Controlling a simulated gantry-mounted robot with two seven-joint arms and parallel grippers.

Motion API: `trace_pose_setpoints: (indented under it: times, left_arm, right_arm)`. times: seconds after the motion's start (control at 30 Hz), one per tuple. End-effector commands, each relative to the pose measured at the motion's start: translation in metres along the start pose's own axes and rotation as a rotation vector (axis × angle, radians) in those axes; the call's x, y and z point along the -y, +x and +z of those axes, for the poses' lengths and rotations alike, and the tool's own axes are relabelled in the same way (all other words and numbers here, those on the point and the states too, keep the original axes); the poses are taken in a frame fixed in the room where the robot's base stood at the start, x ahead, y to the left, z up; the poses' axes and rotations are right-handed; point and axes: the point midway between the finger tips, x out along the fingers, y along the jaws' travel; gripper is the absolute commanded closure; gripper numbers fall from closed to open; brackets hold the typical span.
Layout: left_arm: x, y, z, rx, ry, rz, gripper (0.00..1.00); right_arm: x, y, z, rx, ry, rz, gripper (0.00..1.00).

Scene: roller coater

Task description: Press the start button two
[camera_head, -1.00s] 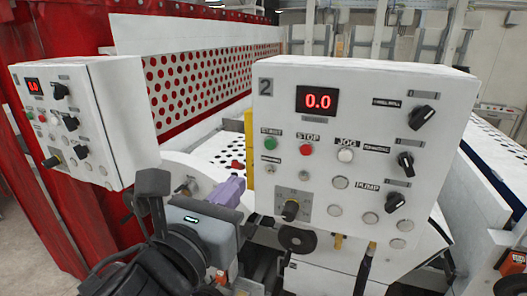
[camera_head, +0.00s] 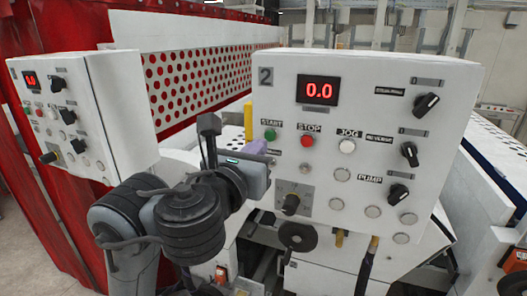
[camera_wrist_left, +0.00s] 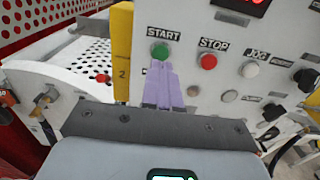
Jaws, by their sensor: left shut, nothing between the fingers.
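The control panel marked 2 (camera_head: 400,110) stands at the right in the head view, with a red 0.0 display. Its green start button (camera_head: 270,134) sits at the upper left under the START label, and it also shows in the left wrist view (camera_wrist_left: 160,50). My left gripper (camera_head: 256,147) is just below and left of the button in the head view. In the left wrist view its purple fingers (camera_wrist_left: 164,75) are shut and empty, with tips just below the green button. Whether they touch the panel cannot be told. My right gripper is not in view.
A red stop button (camera_head: 307,141) and a white jog button (camera_head: 347,146) sit right of start. Black knobs line the panel's right side. A second control box (camera_head: 110,110) stands at the left. A yellow post (camera_wrist_left: 122,50) rises left of the panel.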

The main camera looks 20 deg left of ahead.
Motion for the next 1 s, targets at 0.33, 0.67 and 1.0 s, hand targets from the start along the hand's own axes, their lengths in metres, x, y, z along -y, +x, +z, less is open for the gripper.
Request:
trace_pose_setpoints:
  times: [0.33, 0.67, 1.0]
  left_arm:
    - [0.0, 0.028, -0.001, -0.001, 0.002, 0.002, 1.0]
    - [0.0, 0.036, 0.0, 0.0, -0.001, 0.001, 1.0]
    - [0.0, 0.039, -0.002, 0.002, 0.0, 0.001, 1.0]
  right_arm:
    - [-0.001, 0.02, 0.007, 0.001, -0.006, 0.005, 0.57]
    - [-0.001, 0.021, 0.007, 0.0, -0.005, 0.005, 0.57]
    - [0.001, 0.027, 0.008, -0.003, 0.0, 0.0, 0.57]
